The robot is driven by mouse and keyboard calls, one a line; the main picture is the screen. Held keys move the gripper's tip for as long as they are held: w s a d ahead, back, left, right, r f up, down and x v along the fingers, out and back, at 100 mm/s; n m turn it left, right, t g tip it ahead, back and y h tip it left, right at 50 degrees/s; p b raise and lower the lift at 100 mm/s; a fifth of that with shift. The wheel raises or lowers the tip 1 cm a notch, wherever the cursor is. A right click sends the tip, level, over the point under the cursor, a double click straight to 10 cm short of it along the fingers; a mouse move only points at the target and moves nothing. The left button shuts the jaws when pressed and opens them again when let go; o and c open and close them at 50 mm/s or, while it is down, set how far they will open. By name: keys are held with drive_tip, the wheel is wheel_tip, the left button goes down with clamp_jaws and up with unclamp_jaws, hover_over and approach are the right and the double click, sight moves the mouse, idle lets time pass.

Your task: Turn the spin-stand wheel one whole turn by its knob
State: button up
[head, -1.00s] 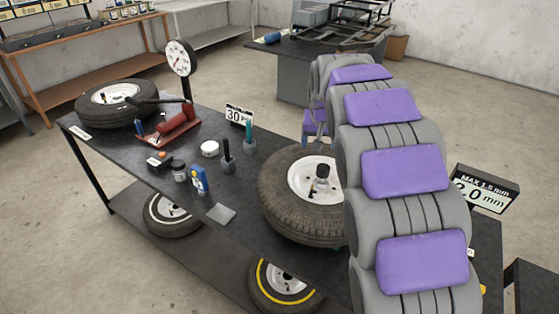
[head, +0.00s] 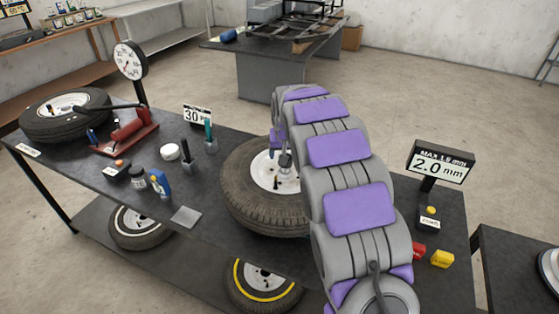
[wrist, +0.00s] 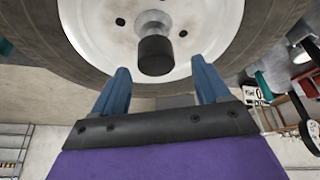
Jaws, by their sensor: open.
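The spin-stand wheel (head: 243,193), a black tyre on a white rim, lies on the workbench in the head view, its right side hidden by my arm. In the wrist view the tyre (wrist: 60,52) and the white rim (wrist: 97,30) fill the top. A dark cylindrical piece (wrist: 155,53) stands out from the rim's hub; I cannot tell if it is the knob. My gripper (wrist: 160,82) is open, its two blue fingers apart just below this piece, with nothing between them. In the head view the fingers are mostly hidden by my arm.
A display (head: 441,163) reading 2.0 mm stands right of the wheel, with a red block and a yellow block (head: 443,259) near it. A dial gauge (head: 130,60), red pump and small bottles stand on the bench's left. Another wheel (head: 65,106) lies at the far left.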

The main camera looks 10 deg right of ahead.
sight(292, 173)
drive_tip(key=d, duration=0.1)
drive_tip(key=d+f, duration=0.2)
drive_tip(key=shift+w+d+f, duration=0.1)
drive_tip(key=shift+w+f, duration=0.15)
drive_tip(key=shift+f, duration=0.2)
drive_tip(key=a, duration=0.4)
drive_tip(key=shift+w+f, duration=0.2)
drive_tip(key=shift+w, duration=0.2)
drive_tip(key=shift+s+d+r, duration=0.1)
drive_tip(key=shift+d+r, duration=0.05)
drive_tip(key=shift+d, duration=1.05)
drive_tip(key=c, duration=0.4)
drive_tip(key=shift+c, duration=1)
drive_tip(key=shift+a, duration=0.65)
drive_tip(key=c, duration=0.4)
drive_tip(key=shift+d, duration=0.25)
clamp_jaws()
